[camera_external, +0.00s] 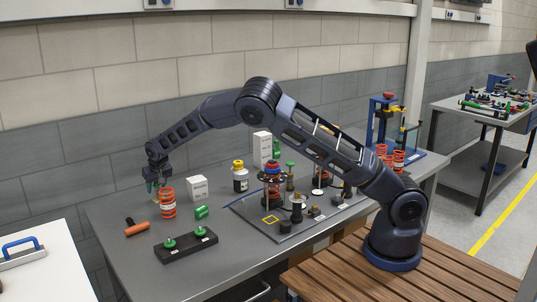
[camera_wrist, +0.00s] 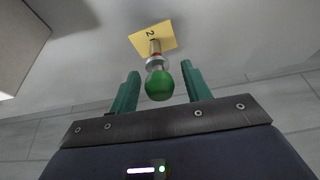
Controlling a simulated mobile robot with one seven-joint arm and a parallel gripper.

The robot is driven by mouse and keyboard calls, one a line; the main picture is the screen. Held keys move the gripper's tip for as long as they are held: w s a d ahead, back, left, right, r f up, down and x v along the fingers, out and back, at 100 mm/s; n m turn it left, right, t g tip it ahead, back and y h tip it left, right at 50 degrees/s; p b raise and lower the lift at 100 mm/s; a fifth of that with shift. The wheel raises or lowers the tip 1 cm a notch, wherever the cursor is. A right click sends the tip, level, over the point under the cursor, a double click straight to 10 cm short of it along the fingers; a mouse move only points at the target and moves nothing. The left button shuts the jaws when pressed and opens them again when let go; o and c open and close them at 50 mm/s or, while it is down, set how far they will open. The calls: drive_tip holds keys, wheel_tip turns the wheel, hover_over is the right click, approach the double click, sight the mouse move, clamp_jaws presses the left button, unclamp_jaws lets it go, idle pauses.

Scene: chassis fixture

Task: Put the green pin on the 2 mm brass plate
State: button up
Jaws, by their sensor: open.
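In the wrist view, a green-knobbed pin (camera_wrist: 159,84) stands with its metal shank against a yellow plate marked 2 (camera_wrist: 140,40). I cannot tell whether the shank is in the plate or only on it. My gripper (camera_wrist: 160,70) is open, with one teal finger on each side of the green knob and gaps between. In the external view, my gripper (camera_external: 152,187) points down at the far left of the table, beside an orange coil spring (camera_external: 168,208). The pin and plate cannot be made out there.
A black block (camera_external: 187,248) with two green-knobbed pins stands at the front left of the grey table (camera_external: 135,270). An orange-handled tool (camera_external: 137,229), a green object (camera_external: 201,212) and a white box (camera_external: 197,188) lie nearby. A crowded dark fixture plate (camera_external: 283,236) is right.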

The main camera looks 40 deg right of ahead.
drive_tip(key=v, duration=1.1)
drive_tip(key=s+d+r+m+g+y, duration=0.1)
drive_tip(key=s+d+r, duration=0.1)
drive_tip(key=d+r, duration=0.6)
drive_tip(key=s+d+r, duration=0.3)
drive_tip(key=d+r, duration=0.1)
drive_tip(key=d, duration=0.7)
drive_tip(key=s+d+r, duration=0.4)
drive_tip(key=s+d, duration=0.2)
drive_tip(key=d, duration=0.2)
drive_tip(key=s+d+r, duration=0.4)
drive_tip(key=s+d, duration=0.2)
drive_tip(key=d, duration=0.1)
drive_tip(key=s+d+r, duration=0.1)
drive_tip(key=s+d, duration=0.4)
drive_tip(key=s, duration=0.3)
drive_tip(key=s+d+r, duration=0.2)
drive_tip(key=s+d, duration=0.3)
drive_tip(key=s, duration=0.2)
drive_tip(key=s+d+f, duration=0.2)
drive_tip(key=s, duration=0.7)
drive_tip(key=s+d+f+n+t+h, duration=0.1)
drive_tip(key=s+d+f, duration=0.2)
drive_tip(key=s, duration=0.6)
drive_tip(key=shift+s, duration=0.25)
